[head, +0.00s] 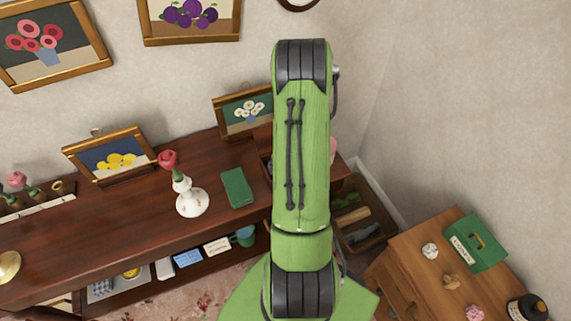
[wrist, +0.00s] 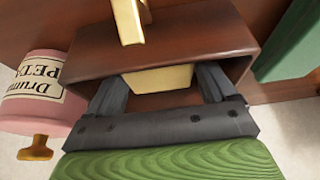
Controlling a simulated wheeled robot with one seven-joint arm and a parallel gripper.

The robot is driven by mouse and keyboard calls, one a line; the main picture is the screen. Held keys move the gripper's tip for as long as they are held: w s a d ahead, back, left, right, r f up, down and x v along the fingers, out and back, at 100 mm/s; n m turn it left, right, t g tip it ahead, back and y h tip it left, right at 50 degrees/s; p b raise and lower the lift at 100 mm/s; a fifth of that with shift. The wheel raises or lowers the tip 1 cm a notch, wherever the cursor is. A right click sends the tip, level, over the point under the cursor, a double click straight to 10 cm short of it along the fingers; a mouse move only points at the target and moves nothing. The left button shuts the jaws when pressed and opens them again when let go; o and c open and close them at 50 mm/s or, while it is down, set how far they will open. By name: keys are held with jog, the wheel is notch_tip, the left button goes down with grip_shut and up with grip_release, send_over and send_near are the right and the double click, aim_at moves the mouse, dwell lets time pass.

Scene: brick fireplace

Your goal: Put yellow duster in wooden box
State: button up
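In the wrist view a dark brown wooden box (wrist: 215,30) lies ahead of my gripper (wrist: 160,82), its opening facing me. My two dark fingers stand apart and reach into the opening. A pale yellow block, which looks like the yellow duster (wrist: 160,78), shows inside the box and spans the gap between the fingers. I cannot tell whether the fingers press on it. Another pale yellow piece (wrist: 128,22) crosses the box's upper edge; its link to the block is hidden. In the head view my green arm hides the gripper and most of the box (head: 263,138).
A pink labelled container (wrist: 38,92) stands left of the box, and a green object (wrist: 290,45) is at the right. The dark wooden shelf (head: 110,225) holds a white vase (head: 191,200), a green book (head: 237,188) and framed pictures. A wooden cabinet (head: 410,250) stands at right.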

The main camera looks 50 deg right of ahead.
jog(key=shift+o, duration=1.1)
jog(key=shift+r, duration=0.1)
jog(key=p+v, duration=0.2)
jog(key=v, duration=1)
jog(key=w+a+r+n+y, duration=0.1)
jog(key=w+a+r+n, duration=0.35)
jog(key=a+r, duration=0.75)
jog(key=s+a+r, duration=0.3)
jog(key=a, duration=0.2)
jog(key=s+a+r+n+t+y, duration=0.1)
jog(key=s+a+r, duration=0.1)
jog(key=a, duration=0.3)
jog(key=s+a+r, duration=0.3)
jog(key=s+a, duration=0.1)
jog(key=a, duration=0.2)
jog(key=shift+r+n+t, duration=0.3)
jog(key=shift+n, duration=0.05)
